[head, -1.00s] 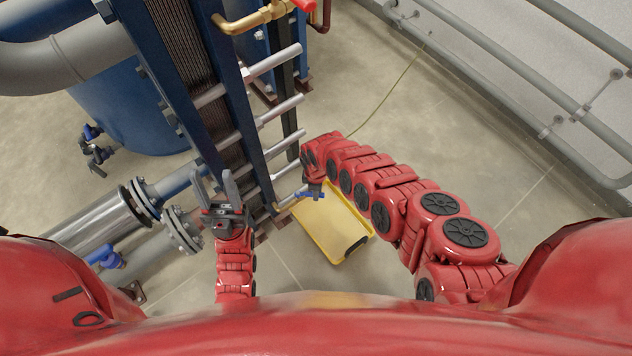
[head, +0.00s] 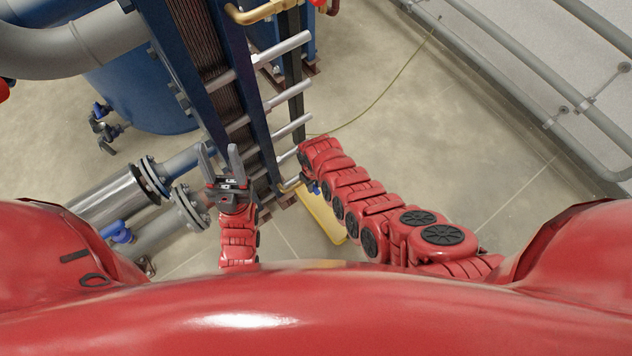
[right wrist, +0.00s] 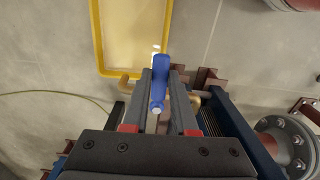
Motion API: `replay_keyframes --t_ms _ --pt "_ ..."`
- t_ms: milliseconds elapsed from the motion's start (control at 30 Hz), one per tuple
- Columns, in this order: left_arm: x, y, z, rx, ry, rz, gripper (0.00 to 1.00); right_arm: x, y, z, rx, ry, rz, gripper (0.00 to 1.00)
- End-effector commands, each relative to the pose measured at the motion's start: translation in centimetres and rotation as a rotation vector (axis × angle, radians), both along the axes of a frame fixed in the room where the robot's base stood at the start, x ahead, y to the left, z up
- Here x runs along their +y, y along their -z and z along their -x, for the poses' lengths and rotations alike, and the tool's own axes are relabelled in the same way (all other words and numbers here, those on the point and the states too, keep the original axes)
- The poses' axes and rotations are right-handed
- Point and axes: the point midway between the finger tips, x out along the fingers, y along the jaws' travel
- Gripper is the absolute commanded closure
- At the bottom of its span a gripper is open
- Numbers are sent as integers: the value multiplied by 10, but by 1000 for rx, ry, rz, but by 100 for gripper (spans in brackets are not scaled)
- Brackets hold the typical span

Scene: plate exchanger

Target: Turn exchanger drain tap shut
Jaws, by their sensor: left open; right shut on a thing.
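The drain tap's blue lever handle (right wrist: 160,78) shows in the right wrist view, between the two fingers of my right gripper (right wrist: 161,72), which is shut on it. The handle runs roughly along the fingers. My left gripper (head: 220,152) is open and empty in front of the exchanger, fingers pointing away from me.
A yellow-rimmed tray (right wrist: 96,45) lies on the floor by the tap, partly covered by my right arm in the head view. Flanged pipes (head: 187,208) stand left of the left gripper. Wall pipes (head: 520,75) run at the right. The floor between is clear apart from a thin yellow-green hose (head: 385,90).

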Motion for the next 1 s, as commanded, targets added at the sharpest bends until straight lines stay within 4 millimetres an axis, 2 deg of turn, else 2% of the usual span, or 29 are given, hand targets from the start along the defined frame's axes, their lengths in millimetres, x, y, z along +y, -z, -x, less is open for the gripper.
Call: replay_keyframes --t_ms 633,667,800,1000 --pt "0 0 0 0 0 0 50 3 0 2 0 47 -2 100" --pt "0 1 0 0 0 0 50 4 0 2 0 47 -2 69" --pt "0 0 0 0 0 0 50 3 0 2 1 46 -2 44" --pt "0 0 0 0 0 0 50 3 0 2 1 46 -1 44"
